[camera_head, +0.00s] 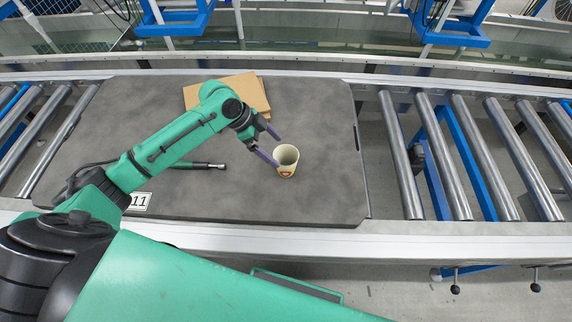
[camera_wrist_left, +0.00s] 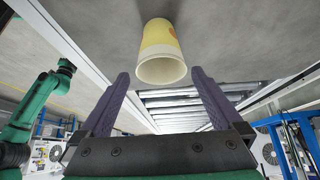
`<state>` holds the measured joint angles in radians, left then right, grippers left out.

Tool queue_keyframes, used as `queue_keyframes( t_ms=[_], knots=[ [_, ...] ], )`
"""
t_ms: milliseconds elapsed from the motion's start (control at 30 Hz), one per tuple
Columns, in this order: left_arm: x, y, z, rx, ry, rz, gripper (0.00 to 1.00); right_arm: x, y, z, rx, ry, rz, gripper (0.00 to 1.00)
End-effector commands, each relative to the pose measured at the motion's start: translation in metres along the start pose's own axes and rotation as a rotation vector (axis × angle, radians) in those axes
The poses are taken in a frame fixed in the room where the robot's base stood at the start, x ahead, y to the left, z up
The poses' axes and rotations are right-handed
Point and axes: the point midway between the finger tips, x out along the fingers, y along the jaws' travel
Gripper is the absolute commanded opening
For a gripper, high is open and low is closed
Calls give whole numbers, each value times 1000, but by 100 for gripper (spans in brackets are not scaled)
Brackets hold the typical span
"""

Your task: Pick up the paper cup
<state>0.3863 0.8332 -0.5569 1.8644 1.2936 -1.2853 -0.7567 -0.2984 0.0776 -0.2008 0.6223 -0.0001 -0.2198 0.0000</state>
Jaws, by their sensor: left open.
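I cannot tell whether a finger touches the cup. In the left wrist view the gripper (camera_wrist_left: 160,80) shows both fingers wide apart. My right gripper is not identifiable in these views.
The grey board (camera_head: 310,200) lies on the conveyor. Metal rollers (camera_head: 480,150) run on the right. The board's right part is clear.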

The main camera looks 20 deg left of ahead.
Motion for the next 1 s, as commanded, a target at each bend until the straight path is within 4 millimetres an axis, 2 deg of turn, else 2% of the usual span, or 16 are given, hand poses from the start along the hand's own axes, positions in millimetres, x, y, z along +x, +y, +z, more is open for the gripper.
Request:
queue_keyframes(
  t_ms=[100,267,467,700,733,833,900,1000],
  knots=[
    [26,0,-1,-2,2,1,100,-2,0,1,0,-1,0,0],
    [46,0,-2,-2,1,0,100,-4,1,1,1,-2,2,0],
    [84,0,-4,-2,0,0,100,-6,2,2,1,-4,2,0],
    [90,0,-4,0,-1,-2,100,-6,3,3,0,-5,4,0],
    [90,0,-4,0,-1,-2,96,-6,3,3,0,-5,4,0],
    [90,0,-4,0,-1,-2,58,-6,3,3,0,-6,4,0],
    [90,0,-4,0,-1,-2,39,-6,3,3,0,-6,4,0],
    [90,0,-4,0,-1,-2,38,-6,3,3,0,-6,4,0]
  ],
)
